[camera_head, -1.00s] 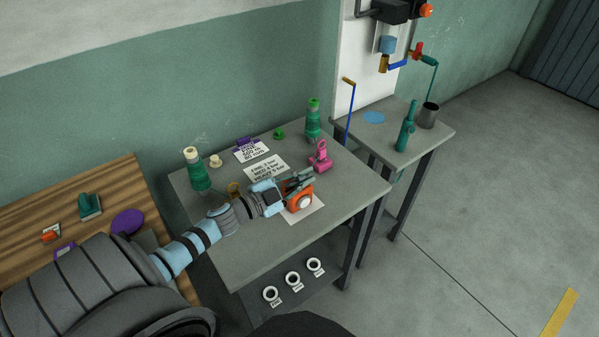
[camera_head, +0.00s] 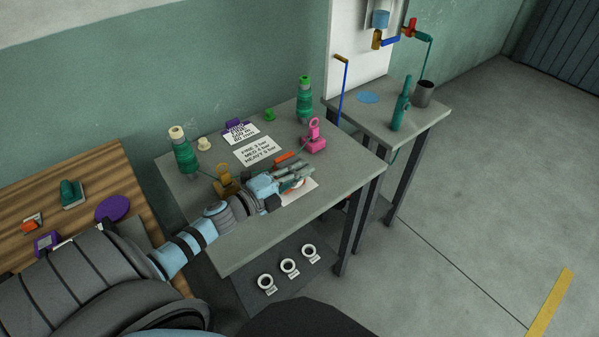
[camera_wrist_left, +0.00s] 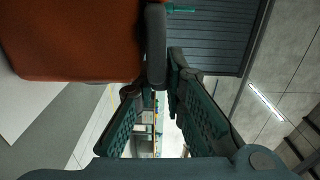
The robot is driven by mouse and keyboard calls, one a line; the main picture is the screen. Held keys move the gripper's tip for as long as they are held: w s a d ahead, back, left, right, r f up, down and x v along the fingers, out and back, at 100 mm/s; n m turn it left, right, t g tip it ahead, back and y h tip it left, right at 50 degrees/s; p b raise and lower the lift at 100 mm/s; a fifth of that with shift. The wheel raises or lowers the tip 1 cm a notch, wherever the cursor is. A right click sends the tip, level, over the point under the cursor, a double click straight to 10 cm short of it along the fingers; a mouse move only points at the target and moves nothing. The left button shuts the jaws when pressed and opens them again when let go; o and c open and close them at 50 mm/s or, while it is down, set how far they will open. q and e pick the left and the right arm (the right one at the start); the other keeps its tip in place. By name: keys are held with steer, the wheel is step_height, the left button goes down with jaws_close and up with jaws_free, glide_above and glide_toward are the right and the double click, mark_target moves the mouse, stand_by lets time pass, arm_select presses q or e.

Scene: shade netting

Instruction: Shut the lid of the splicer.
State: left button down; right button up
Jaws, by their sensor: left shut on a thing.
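The orange splicer stands on the grey table and is mostly hidden behind my left gripper (camera_head: 300,173) in the head view. An orange strip (camera_head: 285,158) of it shows just behind the fingers. In the left wrist view the splicer's orange body (camera_wrist_left: 75,40) fills the upper left, with a dark grey bar (camera_wrist_left: 156,40) along its right edge. My left fingers (camera_wrist_left: 155,82) are closed in at the lower end of this bar and appear shut on it. The lid's exact angle cannot be told. My right gripper is not in view.
A pink ringed piece (camera_head: 313,141) stands right behind the gripper, and a brass piece (camera_head: 228,182) stands to its left. The table's front left (camera_head: 235,250) is clear.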

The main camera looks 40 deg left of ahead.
arm_select(q)
steer(key=shift+f+m, duration=0.15)
steer(key=shift+m, duration=0.15)
steer(key=c, duration=1.6)
jaws_free()
steer(key=shift+c, duration=0.2)
steer(key=shift+s, duration=0.15)
steer(key=v, duration=0.7)
steer(key=shift+s+a, duration=0.1)
steer(key=shift+s, duration=0.3)
